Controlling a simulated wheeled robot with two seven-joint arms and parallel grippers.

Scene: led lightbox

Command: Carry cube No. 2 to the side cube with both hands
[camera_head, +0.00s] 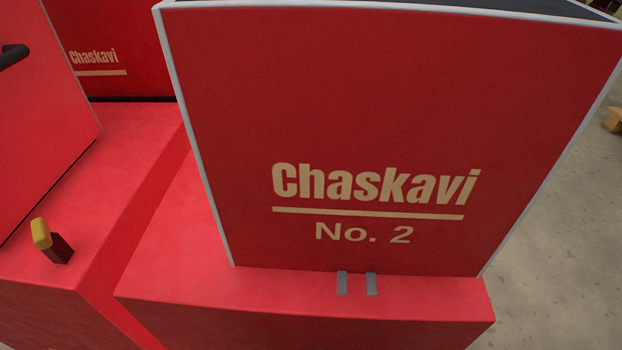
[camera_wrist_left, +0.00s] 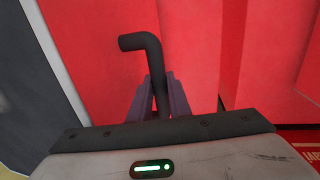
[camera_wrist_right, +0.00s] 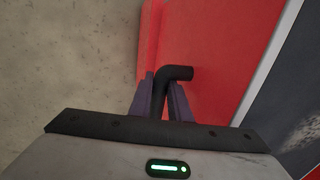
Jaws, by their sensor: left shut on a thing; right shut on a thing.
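Cube No. 2 (camera_head: 350,110) is a big red lightbox with white edges and "Chaskavi No. 2" on its front. It is upright over a red base block (camera_head: 300,305); I cannot tell whether it touches it. My left gripper (camera_wrist_left: 160,85) is shut on a dark bent handle (camera_wrist_left: 140,42) on a red side face. My right gripper (camera_wrist_right: 162,88) is shut on a similar handle (camera_wrist_right: 178,73) on a red side face (camera_wrist_right: 222,55). Both grippers are outside the head view. Another red cube (camera_head: 40,130) stands at the left; I cannot tell whether it is the side cube.
A red face marked "Chaskavi" (camera_head: 120,45) is behind at the left. A small yellow-topped dark piece (camera_head: 50,242) stands on the left red block (camera_head: 110,170). Grey tabs (camera_head: 342,284) sit before cube No. 2. Bare grey floor (camera_head: 560,230) lies at the right.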

